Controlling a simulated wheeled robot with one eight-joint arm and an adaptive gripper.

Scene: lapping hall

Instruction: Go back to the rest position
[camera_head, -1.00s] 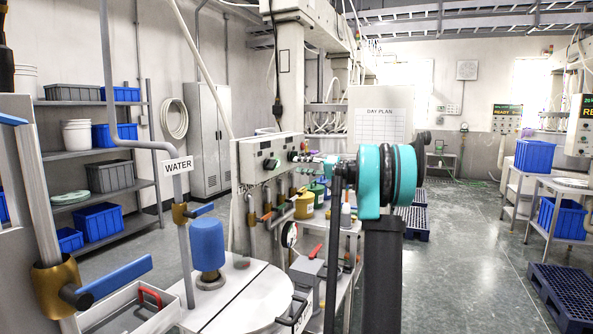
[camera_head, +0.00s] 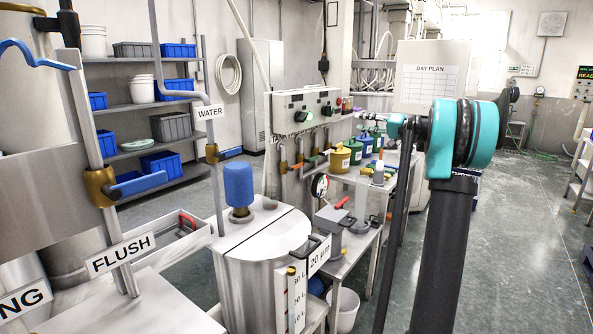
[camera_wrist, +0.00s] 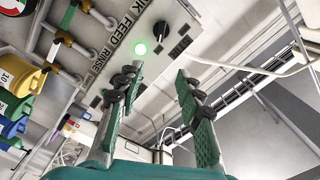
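My gripper (camera_wrist: 160,72) is open in the wrist view, its two green-padded fingers apart with nothing between them. Beyond the fingertips is a grey control panel with a lit green lamp (camera_wrist: 140,48) and a black knob (camera_wrist: 181,46). In the head view my teal-jointed arm rises at the right and reaches away toward the control panel (camera_head: 292,107). The gripper end is small there and partly hidden by the arm, so its gap to the panel is unclear.
A white tank (camera_head: 262,240) with a blue cylinder (camera_head: 238,186) stands ahead. A bench (camera_head: 362,182) with yellow, green and blue jugs is near my arm. Pipes with a blue-handled valve (camera_head: 137,184) stand close on the left. The floor (camera_head: 530,230) at right is clear.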

